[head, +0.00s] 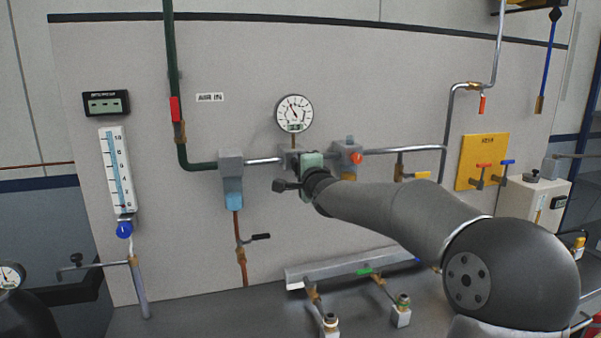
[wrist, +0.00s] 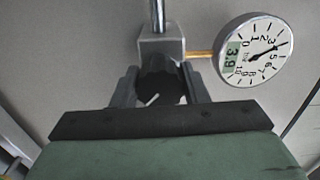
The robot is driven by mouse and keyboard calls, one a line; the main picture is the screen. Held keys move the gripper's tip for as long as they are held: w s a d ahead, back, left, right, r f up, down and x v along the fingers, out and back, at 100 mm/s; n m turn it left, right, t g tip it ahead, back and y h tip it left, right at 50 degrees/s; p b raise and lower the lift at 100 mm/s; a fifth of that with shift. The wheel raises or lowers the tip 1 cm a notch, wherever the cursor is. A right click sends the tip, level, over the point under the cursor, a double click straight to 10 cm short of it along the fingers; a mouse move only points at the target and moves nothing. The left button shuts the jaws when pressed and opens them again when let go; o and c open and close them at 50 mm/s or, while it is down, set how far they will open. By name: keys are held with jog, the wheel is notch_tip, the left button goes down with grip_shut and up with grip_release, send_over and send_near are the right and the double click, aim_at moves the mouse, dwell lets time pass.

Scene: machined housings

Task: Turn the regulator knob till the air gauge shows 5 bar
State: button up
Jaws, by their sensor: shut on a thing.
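The regulator knob (wrist: 160,88) is dark and round with a short pale mark. It sits below a grey regulator body (wrist: 160,46) in the wrist view. My gripper (wrist: 158,86) is shut on the knob, one finger on each side. The air gauge (wrist: 256,50) is round and white, right of the regulator. Its small display appears to read 3.9, and its needle points near 4. In the head view the gauge (head: 294,113) stands above the regulator; my gripper largely hides the regulator and the knob there.
A grey unit with a red-orange button (head: 356,158) is close on the right of my gripper. A filter with a blue bowl (head: 233,193) is on the left. A grey manifold (head: 340,270) lies below. A yellow valve panel (head: 482,160) is farther right.

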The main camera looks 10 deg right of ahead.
jog(key=shift+f+m+b, duration=0.1)
jog(key=shift+m+b, duration=0.95)
jog(key=shift+m, duration=0.45)
jog(key=o, duration=1)
jog(key=shift+c, duration=0.2)
jog(key=shift+s, duration=0.1)
jog(key=s+d+p, duration=0.2)
jog(key=s+p, duration=0.3)
jog(key=s, duration=1.2)
jog(key=shift+p, duration=0.35)
